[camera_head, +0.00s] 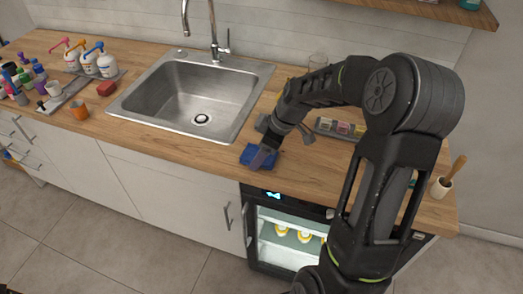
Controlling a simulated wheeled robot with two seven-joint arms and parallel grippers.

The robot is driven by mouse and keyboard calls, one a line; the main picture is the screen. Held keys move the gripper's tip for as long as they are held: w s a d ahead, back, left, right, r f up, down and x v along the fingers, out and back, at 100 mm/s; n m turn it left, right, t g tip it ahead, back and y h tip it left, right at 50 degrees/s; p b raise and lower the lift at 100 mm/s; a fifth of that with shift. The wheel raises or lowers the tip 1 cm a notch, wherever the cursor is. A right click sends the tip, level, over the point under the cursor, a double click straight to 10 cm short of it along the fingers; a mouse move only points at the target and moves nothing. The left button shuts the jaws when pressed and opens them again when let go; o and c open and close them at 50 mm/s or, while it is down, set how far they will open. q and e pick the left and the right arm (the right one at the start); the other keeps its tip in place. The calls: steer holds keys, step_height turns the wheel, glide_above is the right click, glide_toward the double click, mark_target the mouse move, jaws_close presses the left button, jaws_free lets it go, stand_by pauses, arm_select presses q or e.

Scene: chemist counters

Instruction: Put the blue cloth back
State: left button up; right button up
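The blue cloth (246,152) lies on the wooden counter just right of the sink, near the counter's front edge. My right arm comes in from the lower right and reaches over the counter. My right gripper (264,157) points down at the cloth and covers its right part. The fingertips are small and dark against the cloth, so I cannot tell whether they are closed on it. My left gripper is not in view.
A steel sink (190,97) with a tall tap (214,40) is left of the cloth. Pump bottles (98,62), an orange cup (80,111) and a red block (106,88) stand further left. A grey tray (340,128) is behind my arm. Below is a lit, glass-fronted cabinet (285,240).

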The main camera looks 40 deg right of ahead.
steer(key=shift+f, duration=0.2)
steer(key=o, duration=1.4)
steer(key=shift+o, duration=0.2)
steer(key=shift+r, duration=0.2)
steer(key=b+v, duration=0.1)
steer(key=v, duration=1.1)
steer(key=shift+b, duration=0.35)
steer(key=shift+a, duration=0.1)
